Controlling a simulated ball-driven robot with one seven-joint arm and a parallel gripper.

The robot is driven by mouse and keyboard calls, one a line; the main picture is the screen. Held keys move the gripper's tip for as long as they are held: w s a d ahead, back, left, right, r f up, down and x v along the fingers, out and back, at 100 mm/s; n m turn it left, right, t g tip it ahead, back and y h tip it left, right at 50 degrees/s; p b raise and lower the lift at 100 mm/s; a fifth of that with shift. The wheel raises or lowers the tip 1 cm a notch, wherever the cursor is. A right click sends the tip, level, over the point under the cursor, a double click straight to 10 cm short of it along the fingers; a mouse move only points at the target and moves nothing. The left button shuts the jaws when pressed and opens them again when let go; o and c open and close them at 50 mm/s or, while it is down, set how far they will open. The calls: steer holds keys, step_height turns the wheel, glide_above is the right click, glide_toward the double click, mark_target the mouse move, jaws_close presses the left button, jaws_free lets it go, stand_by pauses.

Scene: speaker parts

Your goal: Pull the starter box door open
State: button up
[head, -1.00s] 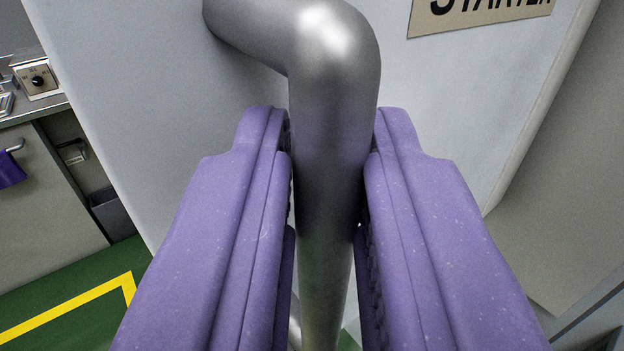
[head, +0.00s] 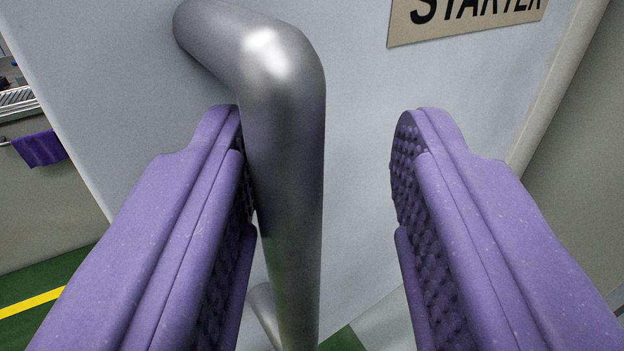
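The starter box door (head: 365,120) is a pale grey panel filling the middle of the view. A beige plate (head: 440,22) on it reads "STARTER", cut off at the top. A thick metal bar handle (head: 290,150) stands out from the door and runs downward. My gripper (head: 325,150) is open, with its two purple fingers on either side of the handle. The left finger is beside the handle and looks close to or against it. A wide gap lies between the handle and the right finger. The handle's lower end shows between the fingers.
At the left is a grey counter (head: 30,195) with a purple cloth (head: 40,148) hanging from a rail. The green floor (head: 25,290) has a yellow line. A grey surface (head: 580,150) lies beyond the door's right edge.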

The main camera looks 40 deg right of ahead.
steer(key=shift+a+f, duration=0.1)
steer(key=p+v, duration=0.2)
steer(key=v, duration=0.5)
steer(key=shift+s+a+p, duration=0.2)
steer(key=shift+s+p, duration=0.05)
steer(key=shift+p, duration=0.05)
stand_by(0.3)
